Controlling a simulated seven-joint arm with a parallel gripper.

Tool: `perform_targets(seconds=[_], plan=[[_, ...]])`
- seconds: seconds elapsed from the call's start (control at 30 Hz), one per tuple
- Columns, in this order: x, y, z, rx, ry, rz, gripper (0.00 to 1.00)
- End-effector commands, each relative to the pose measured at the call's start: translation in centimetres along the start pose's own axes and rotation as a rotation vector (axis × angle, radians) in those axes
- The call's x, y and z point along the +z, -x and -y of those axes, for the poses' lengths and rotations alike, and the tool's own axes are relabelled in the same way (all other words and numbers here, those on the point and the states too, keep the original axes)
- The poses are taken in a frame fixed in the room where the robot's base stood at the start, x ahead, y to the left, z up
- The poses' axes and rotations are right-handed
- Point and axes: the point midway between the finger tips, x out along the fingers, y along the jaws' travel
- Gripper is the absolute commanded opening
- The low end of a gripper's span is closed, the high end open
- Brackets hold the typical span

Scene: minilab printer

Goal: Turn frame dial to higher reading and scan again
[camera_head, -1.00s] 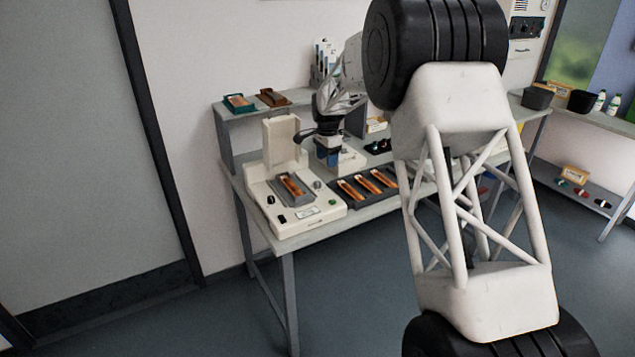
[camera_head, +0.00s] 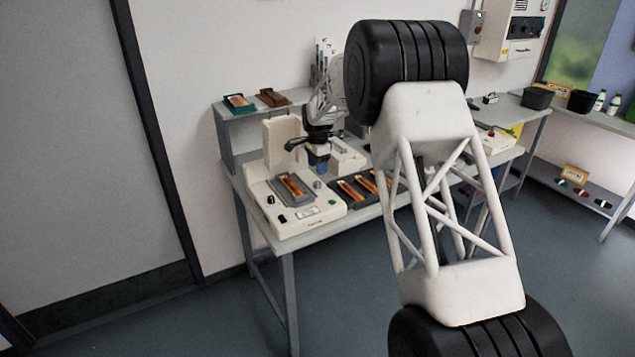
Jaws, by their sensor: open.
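The cream film scanner (camera_head: 292,219) stands on the left end of the grey bench with its lid (camera_head: 283,141) raised. A grey holder (camera_head: 284,191) with an orange-brown film strip (camera_head: 293,184) lies on its bed. My gripper (camera_head: 318,163) is above and behind the scanner's right side, pointing down, open and empty. Its fingertips are small and partly unclear.
A dark tray (camera_head: 352,190) with several film strips lies right of the scanner, partly hidden by my arm. A cream device (camera_head: 348,157) stands behind it. A raised shelf (camera_head: 245,107) holds green and brown holders. Dark bins (camera_head: 537,97) stand at right.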

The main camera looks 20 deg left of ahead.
Motion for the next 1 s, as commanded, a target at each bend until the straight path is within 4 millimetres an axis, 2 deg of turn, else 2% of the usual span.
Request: perform_targets(seconds=[0.6,1.0], plan=[[0.0,-6.4,0.0,0.001,0.000,0.000,0.57],[0.0,-7.0,0.0,0.000,0.000,0.000,0.57]])
